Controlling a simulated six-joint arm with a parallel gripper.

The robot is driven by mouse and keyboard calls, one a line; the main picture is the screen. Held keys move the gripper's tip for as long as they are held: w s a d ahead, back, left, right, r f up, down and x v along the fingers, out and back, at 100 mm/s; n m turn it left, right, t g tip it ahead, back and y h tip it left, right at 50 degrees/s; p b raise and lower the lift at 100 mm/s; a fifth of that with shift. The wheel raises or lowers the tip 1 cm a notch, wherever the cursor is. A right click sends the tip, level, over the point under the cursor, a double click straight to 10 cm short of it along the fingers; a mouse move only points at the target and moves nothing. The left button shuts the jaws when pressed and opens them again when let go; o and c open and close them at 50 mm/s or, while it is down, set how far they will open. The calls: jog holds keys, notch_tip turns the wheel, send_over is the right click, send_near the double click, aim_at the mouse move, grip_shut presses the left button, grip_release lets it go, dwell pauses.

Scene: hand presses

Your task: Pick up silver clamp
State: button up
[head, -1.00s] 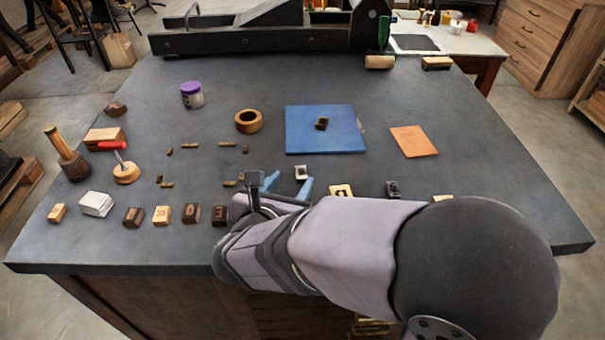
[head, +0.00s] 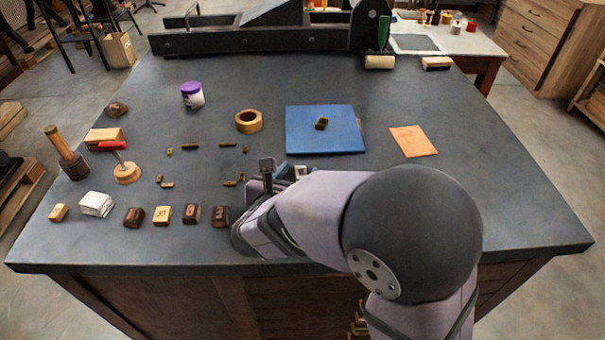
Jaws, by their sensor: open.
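A small silver piece (head: 301,171), which looks like the silver clamp, sits on the dark tabletop just in front of the blue mat. Its lower part is hidden by my arm, and it is too small to make out its shape. My gripper (head: 281,171) is open and low over the table, right beside this piece at its left. My wrist hides part of the fingers, and I cannot tell whether the piece is between them or touched.
A blue mat (head: 300,147) with a small dark block (head: 322,123) lies behind the gripper. Several brass pieces (head: 193,145) and a row of blocks (head: 162,214) lie left. A wooden ring (head: 249,121) stands behind.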

grip_shut()
jog(key=shift+r, duration=0.1)
notch_tip(320, 180, up, 10)
jog(key=p, duration=0.1)
jog(key=shift+p, duration=0.3)
